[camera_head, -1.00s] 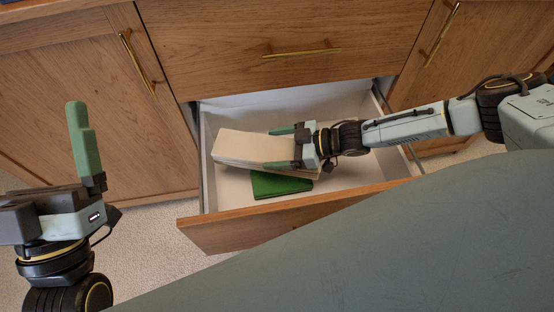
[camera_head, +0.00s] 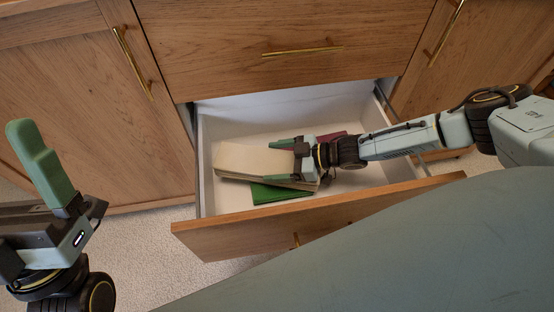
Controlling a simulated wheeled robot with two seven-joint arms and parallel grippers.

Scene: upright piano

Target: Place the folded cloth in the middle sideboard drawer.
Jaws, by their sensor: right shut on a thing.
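The folded cloth (camera_head: 248,160) is a flat cream-beige bundle inside the open middle sideboard drawer (camera_head: 225,204), at its left half. It lies at or just above a green flat object; I cannot tell whether they touch. My left gripper (camera_head: 45,165) is outside the drawer at the lower left, away from the cloth. Only one green finger shows clearly, so its opening cannot be told.
The green flat object (camera_head: 278,194) and a dark red one (camera_head: 331,137) lie in the drawer, partly hidden. A closed wooden drawer front (camera_head: 290,25) with a brass handle is above. Closed doors flank it. Bare drawer floor shows at the back and front left.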

